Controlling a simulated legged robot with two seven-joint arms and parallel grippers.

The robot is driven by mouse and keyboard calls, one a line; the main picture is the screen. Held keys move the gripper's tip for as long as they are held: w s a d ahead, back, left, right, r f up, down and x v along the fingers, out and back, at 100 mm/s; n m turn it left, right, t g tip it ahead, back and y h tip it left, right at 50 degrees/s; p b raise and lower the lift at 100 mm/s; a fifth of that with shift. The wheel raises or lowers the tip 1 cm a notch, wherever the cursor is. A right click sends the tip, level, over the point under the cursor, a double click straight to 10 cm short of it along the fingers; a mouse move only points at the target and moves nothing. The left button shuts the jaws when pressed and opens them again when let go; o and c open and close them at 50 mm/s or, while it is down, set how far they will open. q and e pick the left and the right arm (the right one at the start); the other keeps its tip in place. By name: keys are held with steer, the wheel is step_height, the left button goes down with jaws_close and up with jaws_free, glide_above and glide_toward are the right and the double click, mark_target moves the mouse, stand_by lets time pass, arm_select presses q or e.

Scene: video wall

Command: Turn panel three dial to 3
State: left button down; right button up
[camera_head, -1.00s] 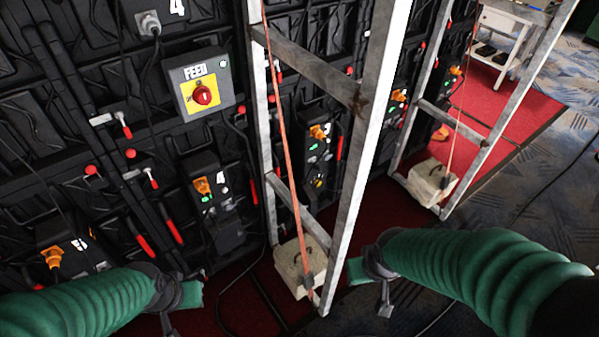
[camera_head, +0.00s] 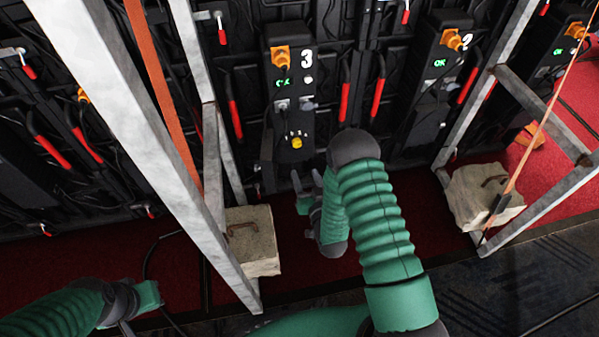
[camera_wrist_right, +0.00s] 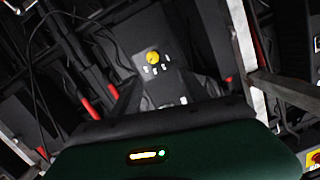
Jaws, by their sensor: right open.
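The panel three box (camera_head: 291,95) is black with a white 3, an orange connector and a green lit display. Its yellow dial (camera_head: 296,142) sits low on its face, with small white marks above it. The dial also shows in the right wrist view (camera_wrist_right: 152,57), marks on its lower side; its setting is too small to read. My right gripper (camera_head: 303,184) is open and empty, just below the dial and apart from it. My left gripper (camera_head: 140,312) is at the lower left, far from the panel; its jaws are not clear.
Metal frames stand left (camera_head: 150,120) and right (camera_head: 540,110) of my right arm, weighted by stone blocks (camera_head: 252,250) (camera_head: 470,195). Orange straps run along them. The panel two box (camera_head: 440,70) is to the right. Red-handled levers (camera_head: 376,98) flank panel three.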

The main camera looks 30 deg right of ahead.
step_height(320, 180, down, 4)
steer(key=s+t+b, duration=0.1)
steer(key=b, duration=0.5)
glide_toward(298, 146)
steer(key=w+f, duration=0.1)
steer(key=w, duration=0.2)
steer(key=shift+m+t+h, duration=0.3)
steer(key=shift+h, duration=0.1)
steer(key=b+x, duration=0.1)
steer(key=x, duration=0.1)
steer(key=b+x, duration=0.1)
steer(key=x, duration=0.2)
steer(key=shift+w+r, duration=0.2)
steer(key=shift+r, duration=0.05)
steer(key=shift+w+d, duration=0.15)
arm_select(q)
steer(key=s+x, duration=0.2)
steer(key=x, duration=0.8)
steer(key=shift+s+a+f, duration=0.15)
steer(key=shift+a+f, duration=0.25)
steer(key=shift+f, duration=0.1)
arm_select(e)
jaws_close()
